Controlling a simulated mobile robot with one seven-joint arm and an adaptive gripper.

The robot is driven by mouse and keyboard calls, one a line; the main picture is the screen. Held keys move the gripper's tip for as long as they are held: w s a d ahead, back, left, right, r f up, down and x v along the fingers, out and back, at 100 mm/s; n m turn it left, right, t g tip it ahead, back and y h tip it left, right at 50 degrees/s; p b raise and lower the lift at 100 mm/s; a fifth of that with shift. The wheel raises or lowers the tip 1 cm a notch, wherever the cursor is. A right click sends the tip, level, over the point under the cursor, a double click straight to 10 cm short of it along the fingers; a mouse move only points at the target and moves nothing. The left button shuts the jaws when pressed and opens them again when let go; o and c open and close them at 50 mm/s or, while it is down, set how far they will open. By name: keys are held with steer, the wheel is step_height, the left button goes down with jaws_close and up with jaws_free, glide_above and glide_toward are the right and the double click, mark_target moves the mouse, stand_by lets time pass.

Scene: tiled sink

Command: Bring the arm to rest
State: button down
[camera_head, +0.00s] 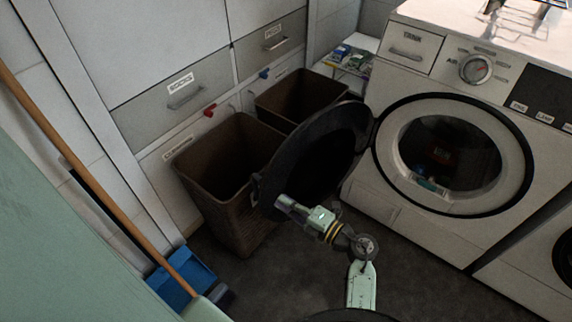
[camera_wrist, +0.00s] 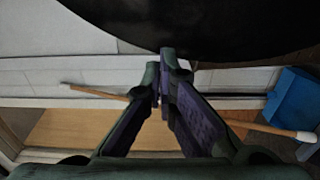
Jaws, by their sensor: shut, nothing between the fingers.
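My gripper (camera_head: 281,200) is at the end of my pale green arm, low in the middle of the head view. It points left, in front of the lower edge of the open round washer door (camera_head: 318,150). In the wrist view, the two fingers of my gripper (camera_wrist: 164,72) come together at their tips and hold nothing. The dark door (camera_wrist: 210,25) fills the top of that view, close beyond the fingertips. I cannot tell how wide the gap to the door is.
The washing machine (camera_head: 455,95) stands right, its drum open. Two brown baskets (camera_head: 232,190) (camera_head: 300,97) stand by the drawers (camera_head: 185,95) behind the door. A wooden stick (camera_head: 70,155) and a blue dustpan (camera_head: 182,278) are at the left. Dark floor below is clear.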

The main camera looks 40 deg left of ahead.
steer(key=s+d+b, duration=0.2)
steer(key=d, duration=0.7)
steer(key=shift+s, duration=0.4)
steer(key=shift+d, duration=0.1)
